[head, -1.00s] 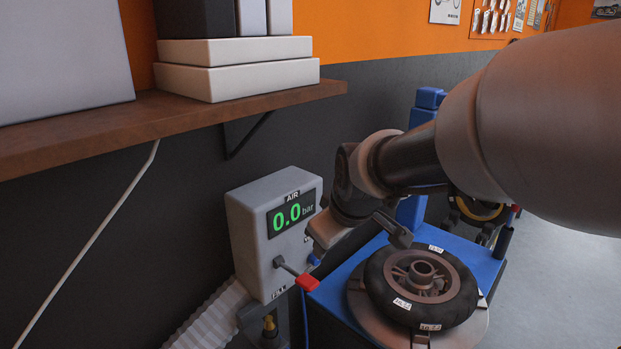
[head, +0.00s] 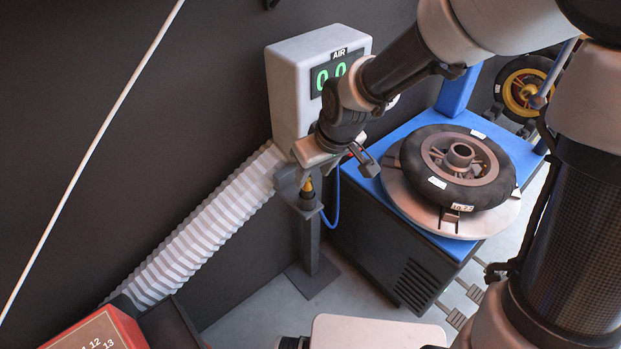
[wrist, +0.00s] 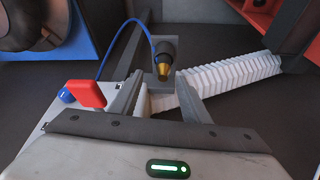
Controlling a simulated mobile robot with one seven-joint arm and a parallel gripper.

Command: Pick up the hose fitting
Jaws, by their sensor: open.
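The hose fitting (head: 307,187), with a brass tip and dark body, sits upright in a holder (head: 309,204) on top of a dark post. A blue hose runs from it. In the wrist view the fitting (wrist: 165,62) shows beyond and between my fingertips, with its brass end toward me. My gripper (head: 325,174) is open and empty, above the fitting in the head view. In the wrist view my gripper's fingers (wrist: 158,88) are spread to either side, with no contact visible. Part of the holder is hidden by the near finger.
The grey air box (head: 300,80) stands against the wall behind my gripper. Its red lever (wrist: 87,95) shows close to the left finger. The blue tyre machine (head: 400,140) with a wheel stands right. A ribbed white hose (head: 215,225) slopes down left.

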